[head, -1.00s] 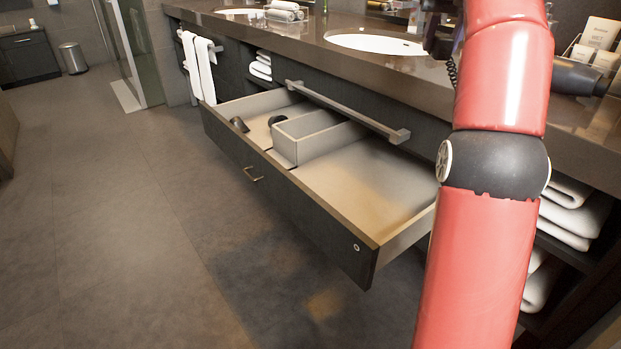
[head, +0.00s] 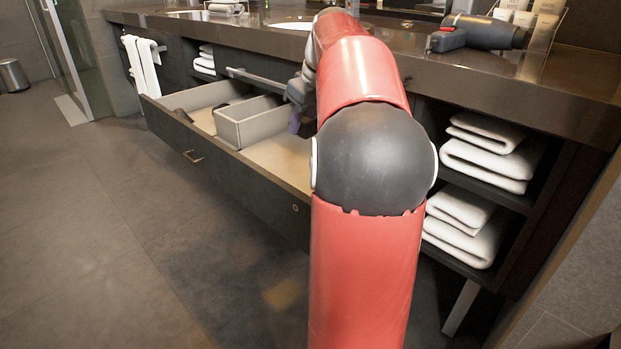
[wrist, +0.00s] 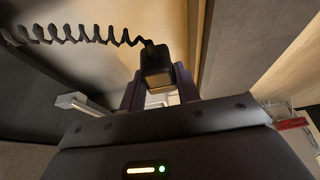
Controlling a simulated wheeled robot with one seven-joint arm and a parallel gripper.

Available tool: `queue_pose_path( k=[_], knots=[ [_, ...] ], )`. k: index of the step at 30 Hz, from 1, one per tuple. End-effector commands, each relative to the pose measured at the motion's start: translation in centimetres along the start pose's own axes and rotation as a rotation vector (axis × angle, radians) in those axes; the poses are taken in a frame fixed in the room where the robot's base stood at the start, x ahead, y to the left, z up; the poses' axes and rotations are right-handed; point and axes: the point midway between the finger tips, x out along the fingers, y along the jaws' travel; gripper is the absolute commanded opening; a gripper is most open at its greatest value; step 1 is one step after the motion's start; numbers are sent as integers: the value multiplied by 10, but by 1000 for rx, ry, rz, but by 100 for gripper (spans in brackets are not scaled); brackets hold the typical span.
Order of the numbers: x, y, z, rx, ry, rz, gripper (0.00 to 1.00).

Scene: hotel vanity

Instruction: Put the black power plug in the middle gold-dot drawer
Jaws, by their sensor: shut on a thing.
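The black power plug (wrist: 154,60) is between the fingers of my gripper (wrist: 158,84) in the wrist view. Its black coiled cord (wrist: 85,35) runs off to the left. In the head view my gripper (head: 297,112) is partly hidden behind my arm and appears over the right part of the open drawer; the plug is not clear there. The drawer (head: 228,182) is pulled out, with a dark front, a handle and a small round light mark near its right end. A grey divider box (head: 250,130) stands inside. The drawer's right end is hidden by my arm.
Dark items (head: 182,115) lie in the drawer's left part. A hair dryer (head: 488,32) lies on the counter (head: 450,65) above. Folded white towels (head: 488,160) fill shelves at right. A grey bar (head: 250,78) crosses behind the drawer.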

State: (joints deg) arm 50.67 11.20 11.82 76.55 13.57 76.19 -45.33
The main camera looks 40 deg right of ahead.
Motion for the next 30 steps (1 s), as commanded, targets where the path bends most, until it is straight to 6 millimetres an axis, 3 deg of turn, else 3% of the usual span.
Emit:
queue_pose_path(
  k=[3, 13, 23, 30],
  knots=[
    [31, -1, 14, 2, -4, -3, 6],
    [109, 0, 46, 3, -4, -2, 6],
    [138, -1, 58, 2, -3, -2, 6],
    [170, -1, 71, 2, -4, -3, 6]
  ],
)
